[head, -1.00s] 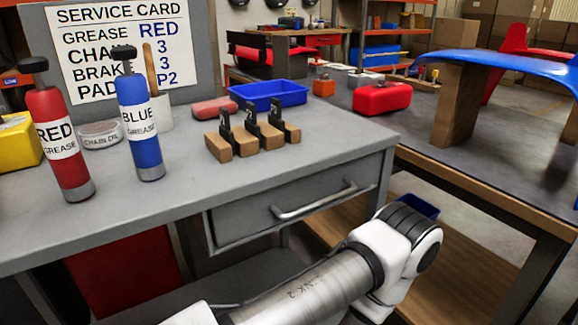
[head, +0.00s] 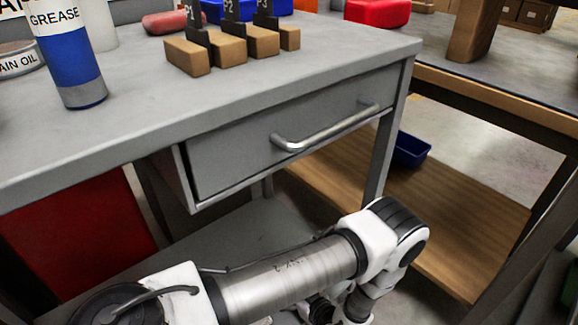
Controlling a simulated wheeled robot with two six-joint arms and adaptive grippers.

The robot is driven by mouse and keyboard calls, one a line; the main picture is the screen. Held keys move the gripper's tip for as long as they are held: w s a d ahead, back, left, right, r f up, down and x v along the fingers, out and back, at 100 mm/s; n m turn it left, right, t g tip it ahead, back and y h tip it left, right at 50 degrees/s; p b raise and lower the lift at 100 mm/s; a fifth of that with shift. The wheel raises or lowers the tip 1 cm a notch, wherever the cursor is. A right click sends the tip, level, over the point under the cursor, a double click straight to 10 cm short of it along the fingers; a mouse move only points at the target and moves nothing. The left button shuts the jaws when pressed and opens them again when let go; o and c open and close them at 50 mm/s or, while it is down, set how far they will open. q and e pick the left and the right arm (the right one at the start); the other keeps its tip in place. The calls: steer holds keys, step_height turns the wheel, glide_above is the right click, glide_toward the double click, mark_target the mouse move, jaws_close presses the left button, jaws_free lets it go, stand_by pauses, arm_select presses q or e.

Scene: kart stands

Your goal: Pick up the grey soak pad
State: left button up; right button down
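I see no grey soak pad in the head view. A grey workbench (head: 130,118) has a drawer (head: 235,150) with a metal bar handle (head: 325,129); the drawer looks shut, and its inside is hidden. One of my arms crosses the bottom of the view in front of the bench, its elbow below the drawer. Its wrist parts show only partly at the bottom edge, and no fingertips can be made out. My other gripper is out of view.
On the bench stand a blue grease tube (head: 71,68), wooden blocks (head: 187,57) with black plates marked P1 to P3, a reddish pad (head: 170,23) and a blue tray (head: 282,7). A blue bin (head: 410,150) sits on a low wooden shelf (head: 440,215) at right.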

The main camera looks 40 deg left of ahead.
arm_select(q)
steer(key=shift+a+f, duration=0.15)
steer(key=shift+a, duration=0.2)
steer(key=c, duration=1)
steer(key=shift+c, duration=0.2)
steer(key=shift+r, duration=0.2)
